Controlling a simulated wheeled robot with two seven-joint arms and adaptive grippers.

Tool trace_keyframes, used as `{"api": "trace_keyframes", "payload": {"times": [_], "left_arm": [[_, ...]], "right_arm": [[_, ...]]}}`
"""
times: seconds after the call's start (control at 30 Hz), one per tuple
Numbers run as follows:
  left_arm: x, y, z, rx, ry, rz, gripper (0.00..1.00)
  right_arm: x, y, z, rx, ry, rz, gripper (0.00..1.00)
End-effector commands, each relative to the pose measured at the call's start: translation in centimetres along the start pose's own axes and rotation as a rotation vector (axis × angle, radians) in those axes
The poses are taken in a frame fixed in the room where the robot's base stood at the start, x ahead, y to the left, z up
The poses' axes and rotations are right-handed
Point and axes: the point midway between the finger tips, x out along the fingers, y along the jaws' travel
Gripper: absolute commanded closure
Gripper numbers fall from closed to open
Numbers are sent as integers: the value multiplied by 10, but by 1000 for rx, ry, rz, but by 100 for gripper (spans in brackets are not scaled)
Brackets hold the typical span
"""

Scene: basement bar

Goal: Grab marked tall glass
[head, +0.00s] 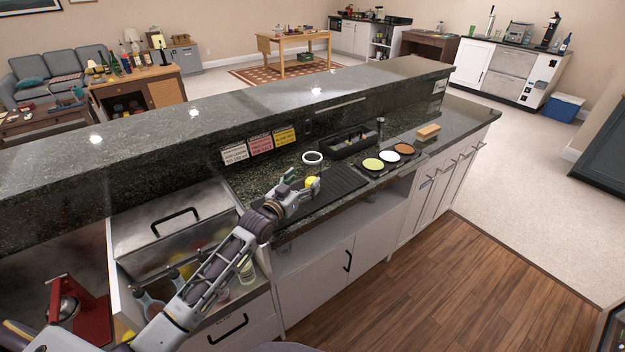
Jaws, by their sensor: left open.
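My left gripper (306,194) reaches in from the lower left over the dark counter (278,190), and it is open. A small yellow round thing (312,183) shows right at its fingertips; I cannot tell whether it lies between them or just behind them. I cannot make out a marked tall glass for certain. A white ring-shaped thing (312,158) with a dark middle stands just beyond the gripper. Small clear containers (221,296) show in the open bay beside my left arm, partly hidden by it. My right gripper is not in view.
A ribbed black mat (345,180) lies on the counter. The raised bar ledge (200,118) runs behind. A metal lid (165,228) covers the left bay.

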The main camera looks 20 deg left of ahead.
Motion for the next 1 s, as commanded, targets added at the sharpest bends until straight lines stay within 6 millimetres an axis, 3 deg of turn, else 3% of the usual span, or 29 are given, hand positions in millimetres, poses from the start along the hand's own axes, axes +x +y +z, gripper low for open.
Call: {"api": "trace_keyframes", "payload": {"times": [0.63,1.0], "left_arm": [[8,0,0,0,0,0,23],[34,0,-1,-1,1,0,23]], "right_arm": [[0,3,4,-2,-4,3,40],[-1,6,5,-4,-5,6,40]]}}
